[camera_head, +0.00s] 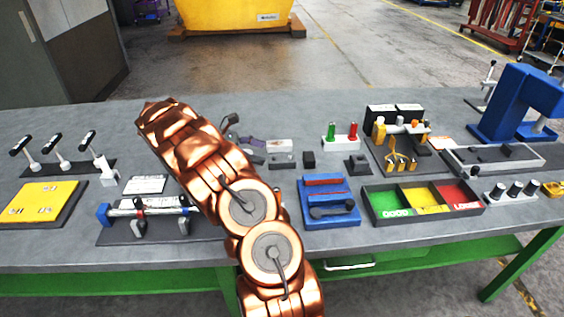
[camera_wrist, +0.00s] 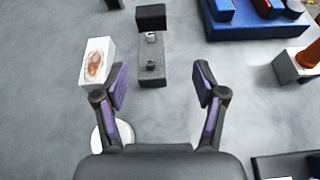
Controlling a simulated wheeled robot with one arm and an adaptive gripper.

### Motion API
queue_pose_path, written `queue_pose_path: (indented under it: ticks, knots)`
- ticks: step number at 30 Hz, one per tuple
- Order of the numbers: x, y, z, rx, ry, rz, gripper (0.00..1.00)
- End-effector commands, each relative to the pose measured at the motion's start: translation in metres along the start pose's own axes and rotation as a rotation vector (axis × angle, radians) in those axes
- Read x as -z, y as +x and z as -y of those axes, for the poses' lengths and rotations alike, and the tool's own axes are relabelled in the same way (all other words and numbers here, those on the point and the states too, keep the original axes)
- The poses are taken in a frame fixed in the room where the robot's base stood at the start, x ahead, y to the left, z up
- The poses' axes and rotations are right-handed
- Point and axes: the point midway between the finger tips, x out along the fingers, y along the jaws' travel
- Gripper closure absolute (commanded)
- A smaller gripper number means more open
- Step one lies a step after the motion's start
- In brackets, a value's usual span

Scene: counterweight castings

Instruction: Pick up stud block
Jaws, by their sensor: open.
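The stud block is most likely the small dark grey block with two short studs on top (camera_wrist: 152,62) in the wrist view. It lies on the grey table, ahead of and partly between my fingertips. In the head view it shows as a low dark block (camera_head: 283,162). My gripper (camera_wrist: 160,80) is open, with a purple-padded finger on each side and nothing held. In the head view my gripper (camera_head: 252,144) is left of the block, partly hidden by my copper arm. I cannot tell its exact height above the table.
A white box (camera_wrist: 97,60) stands close by the left finger. A black block (camera_wrist: 150,17) adjoins the stud block's far end. A blue tray (camera_head: 329,202) lies nearer the front edge, with a sorting tray (camera_head: 371,215) right of it.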

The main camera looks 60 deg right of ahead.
Motion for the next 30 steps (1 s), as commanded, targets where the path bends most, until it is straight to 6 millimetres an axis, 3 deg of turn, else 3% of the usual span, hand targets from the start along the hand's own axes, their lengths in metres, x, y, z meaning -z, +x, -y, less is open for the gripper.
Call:
queue_pose_path:
  ticks: [6,20,30]
  knots:
    - [0.015,0.012,-0.014,0.001,-0.05,0.023,0.29]
    - [0.014,0.044,-0.015,0.002,-0.058,0.029,0.29]
    - [0.013,0.086,-0.014,0.004,-0.058,0.03,0.29]
